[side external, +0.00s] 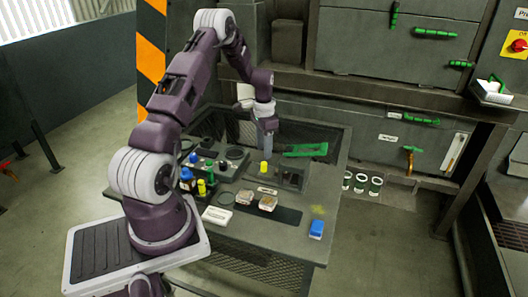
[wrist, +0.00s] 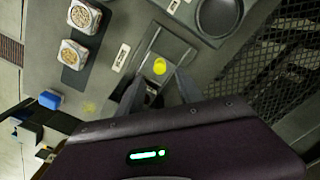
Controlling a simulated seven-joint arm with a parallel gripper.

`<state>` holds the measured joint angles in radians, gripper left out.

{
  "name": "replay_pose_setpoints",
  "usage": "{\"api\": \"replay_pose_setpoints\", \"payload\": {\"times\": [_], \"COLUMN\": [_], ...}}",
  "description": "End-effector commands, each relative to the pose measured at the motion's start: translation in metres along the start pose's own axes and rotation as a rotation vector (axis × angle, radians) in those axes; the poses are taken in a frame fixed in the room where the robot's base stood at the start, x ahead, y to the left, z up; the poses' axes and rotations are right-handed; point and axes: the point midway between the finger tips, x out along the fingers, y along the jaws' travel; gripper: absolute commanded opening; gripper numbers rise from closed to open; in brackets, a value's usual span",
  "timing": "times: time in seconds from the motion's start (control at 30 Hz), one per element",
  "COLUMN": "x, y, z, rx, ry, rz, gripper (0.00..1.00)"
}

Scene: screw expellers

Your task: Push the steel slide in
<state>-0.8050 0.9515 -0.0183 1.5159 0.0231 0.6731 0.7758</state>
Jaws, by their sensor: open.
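A dark block unit with a grey metal plate (wrist: 172,48), which looks like the steel slide, lies on the table. A yellow knob (wrist: 159,66) stands on it; the knob also shows in the side external view (side external: 263,168). My gripper (wrist: 158,88) is open and empty, its two fingers pointing down towards the unit, one on each side of the knob in the wrist picture. In the side external view my gripper (side external: 267,153) is just above and behind the knob. Whether a finger touches the unit I cannot tell. My gripper's body hides the unit's near end in the wrist view.
Two clear-lidded boxes (side external: 245,197) (side external: 268,203) sit on a dark mat. Bottles (side external: 187,177) and a round black dish (wrist: 219,14) stand nearby. A green-handled tool (side external: 305,150) lies behind. A blue block (side external: 316,228) is at the front right, where the table is mostly clear.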

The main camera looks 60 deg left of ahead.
Motion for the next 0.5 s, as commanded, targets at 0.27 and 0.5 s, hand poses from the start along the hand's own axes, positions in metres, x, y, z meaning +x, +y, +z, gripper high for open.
{"api": "replay_pose_setpoints", "payload": {"times": [0.27,0.5], "x": [-0.007,0.012], "y": [-0.001,0.001], "z": [0.000,0.002], "rx": [0.327,0.529], "ry": [0.000,-0.004], "rz": [-0.001,0.004], "gripper": [0.43,0.43]}}
